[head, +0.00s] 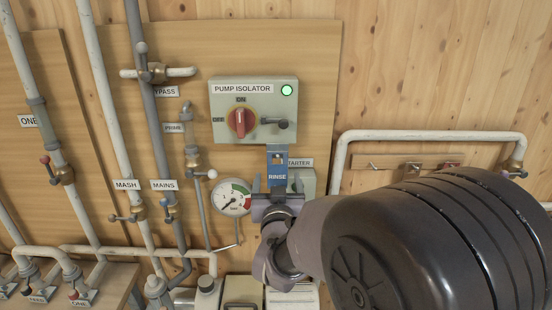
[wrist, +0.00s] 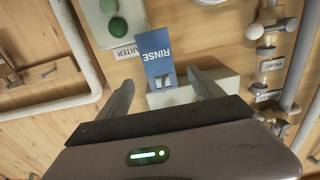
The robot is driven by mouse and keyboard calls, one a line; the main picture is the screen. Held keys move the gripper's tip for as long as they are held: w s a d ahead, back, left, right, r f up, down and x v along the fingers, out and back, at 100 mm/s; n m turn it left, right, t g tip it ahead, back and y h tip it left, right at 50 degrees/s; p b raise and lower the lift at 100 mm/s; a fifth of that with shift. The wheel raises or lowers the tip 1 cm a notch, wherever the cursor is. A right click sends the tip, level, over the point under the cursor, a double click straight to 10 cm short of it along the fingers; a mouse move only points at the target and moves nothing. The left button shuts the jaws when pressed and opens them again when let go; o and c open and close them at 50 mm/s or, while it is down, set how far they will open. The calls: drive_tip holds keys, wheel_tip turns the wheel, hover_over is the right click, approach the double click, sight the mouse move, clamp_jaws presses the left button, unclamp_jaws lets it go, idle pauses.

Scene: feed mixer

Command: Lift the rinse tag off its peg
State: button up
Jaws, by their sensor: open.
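The blue rinse tag (head: 277,172), lettered RINSE, hangs upright below the pump isolator box (head: 222,114) in the head view. Its top is paler grey-blue. A grey knobbed part (head: 281,123) sticks out above it on the box; I cannot clearly make out the peg. My gripper (head: 277,184) is open, with one finger on each side of the tag's lower part as seen from the head. In the wrist view the tag (wrist: 157,60) appears upside down, between and beyond the open fingertips of my gripper (wrist: 160,82). I see no contact; the depth gap is unclear.
The starter box (head: 307,181) is close on the right, partly behind my gripper. A round gauge (head: 232,197) is close on the left. Pipes and valves fill the left side. A small wooden rack (head: 400,162) with hooks is to the right.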

sight(278, 168)
drive_tip(key=w+p, duration=0.1)
drive_tip(key=w, duration=0.6)
drive_tip(key=shift+c, duration=0.3)
